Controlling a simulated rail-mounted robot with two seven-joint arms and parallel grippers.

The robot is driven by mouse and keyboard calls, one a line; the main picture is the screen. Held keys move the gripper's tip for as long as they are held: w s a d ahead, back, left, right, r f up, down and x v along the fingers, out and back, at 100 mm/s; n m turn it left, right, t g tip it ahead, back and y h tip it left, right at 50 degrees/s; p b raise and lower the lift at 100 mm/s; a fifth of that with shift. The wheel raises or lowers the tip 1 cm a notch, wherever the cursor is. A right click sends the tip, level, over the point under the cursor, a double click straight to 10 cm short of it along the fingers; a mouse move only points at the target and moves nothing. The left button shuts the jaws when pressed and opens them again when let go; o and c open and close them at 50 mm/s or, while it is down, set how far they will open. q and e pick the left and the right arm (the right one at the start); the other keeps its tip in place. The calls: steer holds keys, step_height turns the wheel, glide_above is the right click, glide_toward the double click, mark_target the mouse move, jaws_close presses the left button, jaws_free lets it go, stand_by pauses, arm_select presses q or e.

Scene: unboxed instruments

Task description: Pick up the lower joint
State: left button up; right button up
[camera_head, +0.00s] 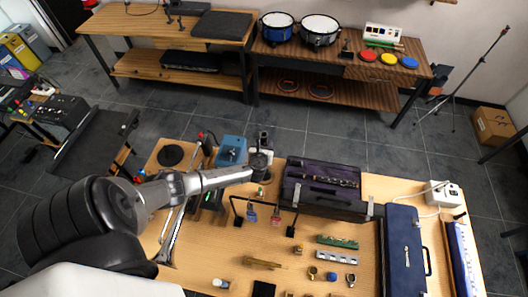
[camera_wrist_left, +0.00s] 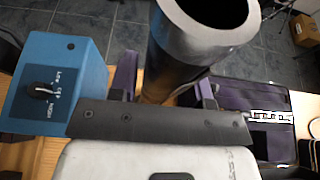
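A dark keyed woodwind joint (camera_head: 330,180), the likely lower joint, lies in the open purple-lined case (camera_head: 315,206). In the left wrist view, its silver keys (camera_wrist_left: 270,117) show at the right, outside my gripper. My left gripper (camera_head: 263,172) is left of the case, at the table's far side. Its two fingers (camera_wrist_left: 165,88) are apart in the left wrist view. A dark hollow tube with a grey rim (camera_wrist_left: 205,12) rises between or just beyond them; contact is unclear. My right gripper is out of view.
A blue box with a dial (camera_head: 231,150) stands just left of my gripper. A small stand with hanging tags (camera_head: 262,203) is in front. A blue case (camera_head: 402,250) lies at the right. Small parts lie at the front; bare wood shows between them.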

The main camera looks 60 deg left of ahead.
arm_select(q)
steer(key=c, duration=0.6)
steer(key=shift+r, duration=0.15)
